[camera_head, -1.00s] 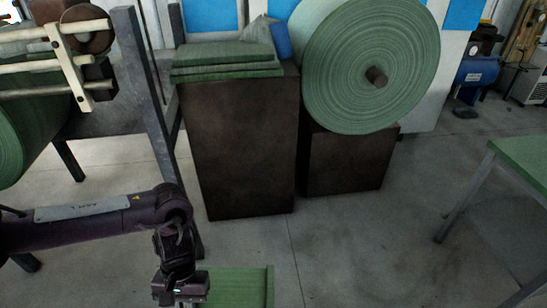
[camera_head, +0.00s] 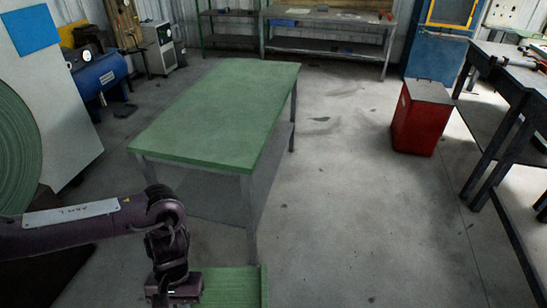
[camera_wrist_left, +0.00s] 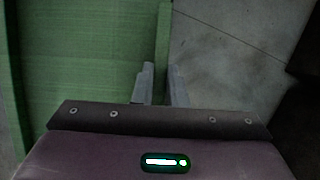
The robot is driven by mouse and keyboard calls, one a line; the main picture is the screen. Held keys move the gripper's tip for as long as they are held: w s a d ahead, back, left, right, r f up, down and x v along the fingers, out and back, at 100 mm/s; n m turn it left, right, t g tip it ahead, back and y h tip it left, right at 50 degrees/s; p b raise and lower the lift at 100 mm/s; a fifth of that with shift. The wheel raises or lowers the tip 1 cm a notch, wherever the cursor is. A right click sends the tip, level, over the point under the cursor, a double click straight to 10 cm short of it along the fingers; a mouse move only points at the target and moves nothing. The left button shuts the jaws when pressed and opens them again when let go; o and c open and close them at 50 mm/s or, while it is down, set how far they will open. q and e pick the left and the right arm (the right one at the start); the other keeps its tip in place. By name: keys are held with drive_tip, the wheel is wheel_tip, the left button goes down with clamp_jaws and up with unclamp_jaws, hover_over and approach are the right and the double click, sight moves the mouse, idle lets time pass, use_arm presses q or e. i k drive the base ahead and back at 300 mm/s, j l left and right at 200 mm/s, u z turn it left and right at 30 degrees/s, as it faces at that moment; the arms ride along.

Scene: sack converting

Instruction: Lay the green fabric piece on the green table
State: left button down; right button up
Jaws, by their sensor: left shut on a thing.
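The green table (camera_head: 225,110) stands ahead in the head view, its green top bare, with grey legs and a lower shelf. My left gripper (camera_head: 176,290) is at the bottom of the head view, in front of the table's near end. It is shut on the green fabric piece (camera_head: 235,286), which extends to its right and is cut off by the lower picture edge. In the left wrist view the gripper's fingers (camera_wrist_left: 160,85) pinch the right edge of the fabric (camera_wrist_left: 85,70). My right gripper is not in view.
A large green fabric roll (camera_head: 15,150) is at the left edge. A blue compressor (camera_head: 98,75) stands behind it. A red bin (camera_head: 420,117) stands right of the table, and a dark workbench (camera_head: 515,85) is at the far right. The floor between table and bin is clear.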

sight(231, 129)
drive_tip(key=i+l+z, duration=0.35)
drive_tip(key=i+z, duration=0.15)
drive_tip(key=i, duration=0.35)
drive_tip(key=i+z, duration=0.5)
drive_tip(key=i, duration=0.4)
drive_tip(key=i+u, duration=0.45)
drive_tip(key=i+l+u, duration=0.1)
drive_tip(key=i+u, duration=0.2)
drive_tip(key=u, duration=0.2)
drive_tip(key=i+l+u, duration=0.25)
drive_tip(key=u, duration=0.2)
drive_tip(key=i+l+u, duration=0.1)
drive_tip(key=i+u, duration=0.15)
drive_tip(key=u, duration=0.15)
drive_tip(key=i+l+u, duration=0.15)
drive_tip(key=u, duration=0.2)
drive_tip(key=i+l+u, duration=0.2)
drive_tip(key=u, duration=0.2)
drive_tip(key=i+l+u, duration=0.35)
drive_tip(key=k+j, duration=0.05)
drive_tip(key=k, duration=0.05)
